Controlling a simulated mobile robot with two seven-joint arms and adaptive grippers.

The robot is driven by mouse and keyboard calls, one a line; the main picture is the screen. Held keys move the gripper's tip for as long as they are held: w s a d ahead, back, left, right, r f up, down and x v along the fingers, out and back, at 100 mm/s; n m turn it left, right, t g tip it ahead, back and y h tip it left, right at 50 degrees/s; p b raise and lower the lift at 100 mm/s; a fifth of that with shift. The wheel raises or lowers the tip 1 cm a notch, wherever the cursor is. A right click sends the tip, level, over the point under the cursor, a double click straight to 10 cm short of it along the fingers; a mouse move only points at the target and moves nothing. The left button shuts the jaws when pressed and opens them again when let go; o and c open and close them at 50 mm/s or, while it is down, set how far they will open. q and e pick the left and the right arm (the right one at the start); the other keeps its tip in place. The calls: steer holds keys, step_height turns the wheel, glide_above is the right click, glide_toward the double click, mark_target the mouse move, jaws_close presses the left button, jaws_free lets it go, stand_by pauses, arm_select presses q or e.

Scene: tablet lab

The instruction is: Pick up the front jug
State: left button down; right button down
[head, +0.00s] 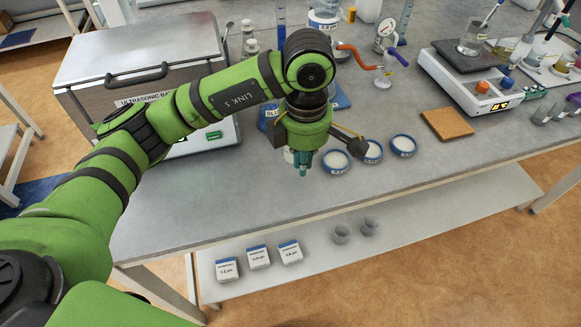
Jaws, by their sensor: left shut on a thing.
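My left gripper (303,158) hangs over the front part of the grey bench, its arm reaching in from the left. It is shut on a whitish thing (289,156), which shows only as a small part beside and below the green gripper body. This appears to be the front jug, but its shape and its contact with the bench are hidden. Another white vessel with blue markings (323,22) stands farther back on the bench, partly cut by the top edge. My right gripper is out of view.
Several blue-rimmed dishes (403,145) stand close right of the gripper. The ultrasonic bath (145,60) is at left. A cork mat (447,123) and a balance (470,85) are at right. The bench's front strip (250,190) is clear. Boxes (258,257) lie on the lower shelf.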

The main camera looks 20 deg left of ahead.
arm_select(q)
steer(key=w+d+r+b, duration=0.1)
steer(key=d+r+b, duration=0.1)
steer(key=d+r, duration=0.3)
steer(key=shift+d+r, duration=0.15)
steer(key=shift+d, duration=1.75)
steer(key=shift+w, duration=0.1)
